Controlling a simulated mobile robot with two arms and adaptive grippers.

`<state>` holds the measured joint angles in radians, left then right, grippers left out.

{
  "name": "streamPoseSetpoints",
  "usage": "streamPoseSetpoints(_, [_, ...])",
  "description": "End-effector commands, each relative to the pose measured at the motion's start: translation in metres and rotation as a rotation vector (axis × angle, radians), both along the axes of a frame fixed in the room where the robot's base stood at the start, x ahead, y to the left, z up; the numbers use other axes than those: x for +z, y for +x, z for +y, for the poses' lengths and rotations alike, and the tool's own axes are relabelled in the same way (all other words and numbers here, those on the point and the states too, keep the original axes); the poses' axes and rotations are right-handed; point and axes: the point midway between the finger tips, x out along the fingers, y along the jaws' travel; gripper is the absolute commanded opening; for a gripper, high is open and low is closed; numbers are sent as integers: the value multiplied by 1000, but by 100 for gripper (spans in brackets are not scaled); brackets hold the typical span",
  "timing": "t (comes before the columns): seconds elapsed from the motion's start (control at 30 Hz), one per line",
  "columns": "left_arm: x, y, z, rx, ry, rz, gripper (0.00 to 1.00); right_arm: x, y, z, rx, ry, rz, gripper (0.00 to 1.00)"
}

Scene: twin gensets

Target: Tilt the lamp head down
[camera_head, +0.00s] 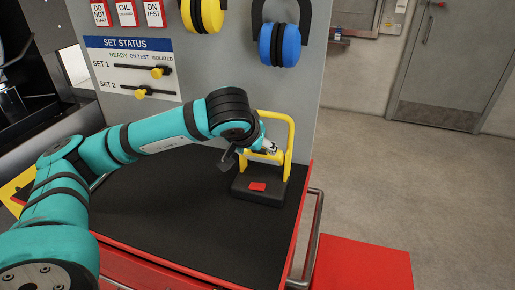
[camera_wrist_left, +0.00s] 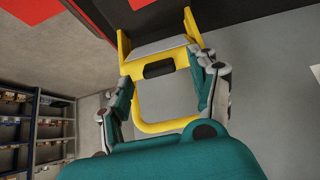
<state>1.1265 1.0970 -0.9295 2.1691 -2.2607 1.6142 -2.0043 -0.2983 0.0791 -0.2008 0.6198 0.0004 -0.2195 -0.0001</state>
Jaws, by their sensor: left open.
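The work lamp stands on the black bench mat. It has a black base (camera_head: 258,190) with a red button (camera_head: 257,187) and an upright yellow frame (camera_head: 291,135). Its yellow lamp head (camera_head: 267,158) sits low between the frame's sides, partly hidden by my gripper. In the wrist view the lamp head (camera_wrist_left: 160,62) shows a pale panel and a black block, inside the yellow frame (camera_wrist_left: 165,127). My left gripper (camera_wrist_left: 160,95) is open, its fingers on either side of the frame; I cannot tell whether they touch it. My right gripper is not in view.
The black mat (camera_head: 190,225) is clear in front of the lamp. A grey panel behind holds a SET STATUS board (camera_head: 130,70), yellow ear defenders (camera_head: 203,14) and blue ear defenders (camera_head: 280,44). A metal rail (camera_head: 308,240) runs along the red cabinet's right side; open floor lies beyond.

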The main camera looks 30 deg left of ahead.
Motion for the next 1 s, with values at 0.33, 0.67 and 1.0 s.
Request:
streamPoseSetpoints(0.33, [57, -45, -12, -2, 1, -7, 62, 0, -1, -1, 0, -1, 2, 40])
streamPoseSetpoints(0.67, [76, -61, -15, 1, 1, -3, 62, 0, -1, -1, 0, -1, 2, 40])
streamPoseSetpoints(1.0, [75, -61, -15, 1, 1, -2, 62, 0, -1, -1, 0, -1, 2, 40])
